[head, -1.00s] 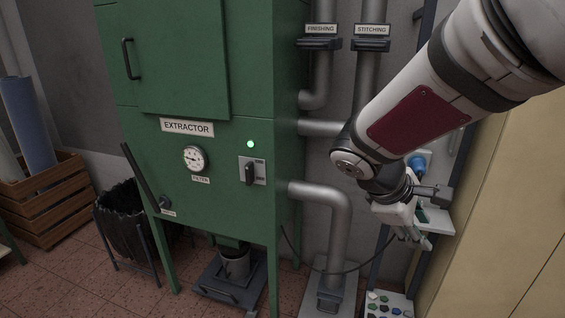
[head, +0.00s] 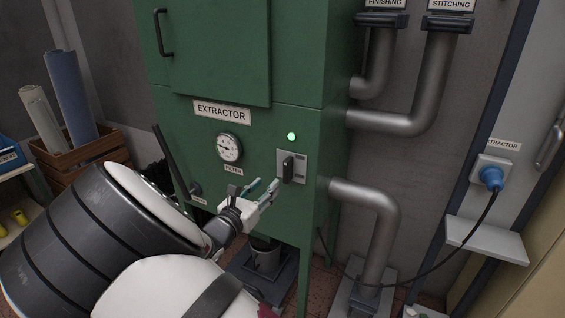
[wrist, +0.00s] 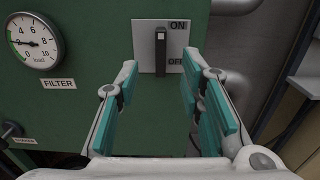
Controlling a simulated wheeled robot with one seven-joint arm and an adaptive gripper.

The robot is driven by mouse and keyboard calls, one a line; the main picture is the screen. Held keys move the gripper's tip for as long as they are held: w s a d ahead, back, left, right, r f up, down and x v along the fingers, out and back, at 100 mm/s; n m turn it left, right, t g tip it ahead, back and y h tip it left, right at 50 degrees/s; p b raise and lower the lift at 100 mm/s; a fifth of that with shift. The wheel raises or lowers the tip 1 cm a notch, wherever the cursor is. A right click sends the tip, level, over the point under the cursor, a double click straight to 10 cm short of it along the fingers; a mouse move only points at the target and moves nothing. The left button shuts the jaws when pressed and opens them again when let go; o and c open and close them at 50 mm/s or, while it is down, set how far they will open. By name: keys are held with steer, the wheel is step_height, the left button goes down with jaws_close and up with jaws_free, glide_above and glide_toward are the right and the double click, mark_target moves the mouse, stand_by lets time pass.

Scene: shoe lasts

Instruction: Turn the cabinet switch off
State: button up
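The cabinet switch (head: 288,168) is a black lever on a light plate on the green extractor cabinet (head: 225,165). In the wrist view the switch lever (wrist: 160,52) stands upright, and its plate reads ON at the top and OFF at the bottom. A green lamp (head: 291,136) glows above the plate. My gripper (head: 266,185) is open and empty, just in front of the plate and to its lower left in the head view. In the wrist view, the teal-padded fingers of my gripper (wrist: 160,66) appear either side of the lever. I see no contact.
A gauge (head: 229,148) and a dark lever (head: 176,165) are on the cabinet's front, left of the switch. A grey pipe (head: 385,215) leaves the cabinet on the right. A blue plug (head: 491,176) with a cable sits in a wall socket above a small shelf (head: 487,240).

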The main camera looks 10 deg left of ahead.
mark_target(285, 166)
steer(key=x, duration=1.3)
steer(key=shift+w+d, duration=0.15)
steer(key=shift+w, duration=0.1)
steer(key=shift+c, duration=0.6)
jaws_close()
